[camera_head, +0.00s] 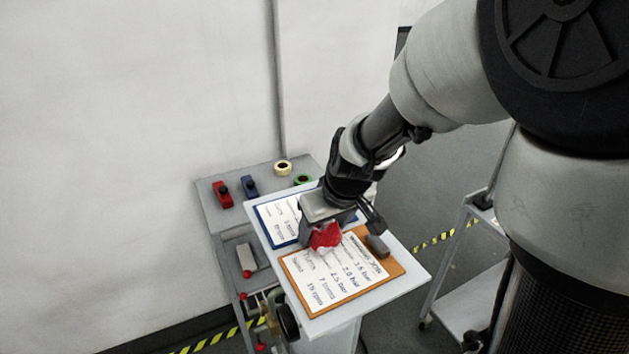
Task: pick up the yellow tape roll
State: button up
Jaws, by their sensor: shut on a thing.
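A pale yellow tape roll (283,168) lies flat near the back of the grey cart's top (232,201). A green tape roll (303,180) lies just in front of it and to the right. My gripper (327,230) is over the clipboards, nearer the camera and to the right of both rolls. It appears shut on a red, crumpled-looking thing (325,237). The fingertips are largely hidden, and I cannot tell whether the red thing touches the clipboard below. The yellow roll is apart from the gripper.
A blue clipboard (265,212) and an orange-brown clipboard (392,268) lie on a pale board (408,277). Red (222,194) and blue (250,186) tools lie on the cart's left. A wall stands behind; another cart (455,300) is at right.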

jog(key=o, duration=1.2)
jog(key=shift+s+f, duration=0.1)
jog(key=shift+f, duration=0.1)
jog(key=shift+c, duration=0.2)
